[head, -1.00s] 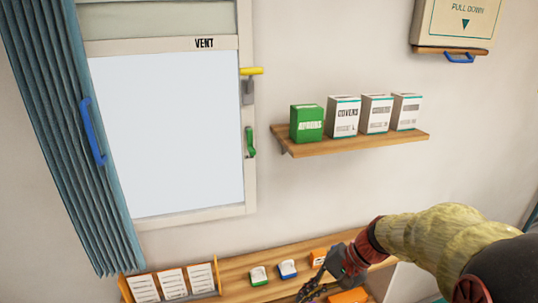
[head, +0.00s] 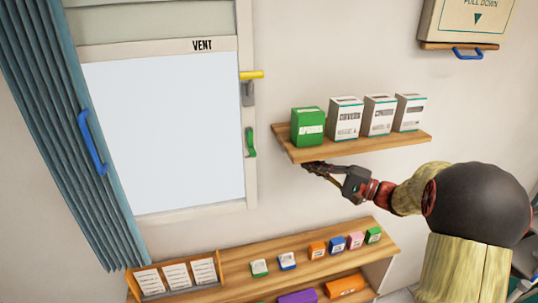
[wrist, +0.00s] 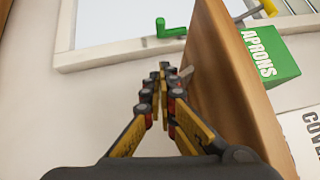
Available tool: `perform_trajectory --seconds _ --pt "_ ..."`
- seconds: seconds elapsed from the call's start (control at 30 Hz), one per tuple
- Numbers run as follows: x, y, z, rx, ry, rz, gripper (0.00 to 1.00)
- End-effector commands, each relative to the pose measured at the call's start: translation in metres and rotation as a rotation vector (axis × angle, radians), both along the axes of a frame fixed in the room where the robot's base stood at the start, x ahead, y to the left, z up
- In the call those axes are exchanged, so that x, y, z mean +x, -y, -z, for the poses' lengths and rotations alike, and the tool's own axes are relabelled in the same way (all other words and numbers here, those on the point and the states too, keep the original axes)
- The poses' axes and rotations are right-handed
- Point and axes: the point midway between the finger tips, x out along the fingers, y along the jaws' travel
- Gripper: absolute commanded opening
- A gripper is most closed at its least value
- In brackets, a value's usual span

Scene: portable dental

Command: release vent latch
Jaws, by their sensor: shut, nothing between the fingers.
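The vent window (head: 165,135) has a pale pane in a cream frame, with the label VENT at its top. On its right frame a yellow-handled latch (head: 252,75) sits above a green-handled latch (head: 250,142). In the wrist view the green handle (wrist: 171,28) shows at the top middle, and the yellow handle (wrist: 269,7) at the top right. My gripper (head: 306,167) is shut and empty, just below the left end of the wall shelf, apart from both latches. Its closed fingers also show in the wrist view (wrist: 164,72).
The wooden wall shelf (head: 375,143) holds a green APRONS box (head: 308,127) and several white boxes; its underside is close to my gripper. A lower bench (head: 235,265) carries small boxes and cards. Bare wall lies between window and shelf.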

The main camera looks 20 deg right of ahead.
Motion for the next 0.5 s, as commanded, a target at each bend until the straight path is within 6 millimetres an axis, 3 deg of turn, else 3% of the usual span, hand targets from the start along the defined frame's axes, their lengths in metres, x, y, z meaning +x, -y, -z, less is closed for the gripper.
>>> perform_trajectory --seconds 0.3,0.5 --pt "0.002 -0.002 0.000 -0.001 -0.002 -0.001 0.00" --pt "0.017 -0.020 -0.003 0.000 -0.004 -0.005 0.00"
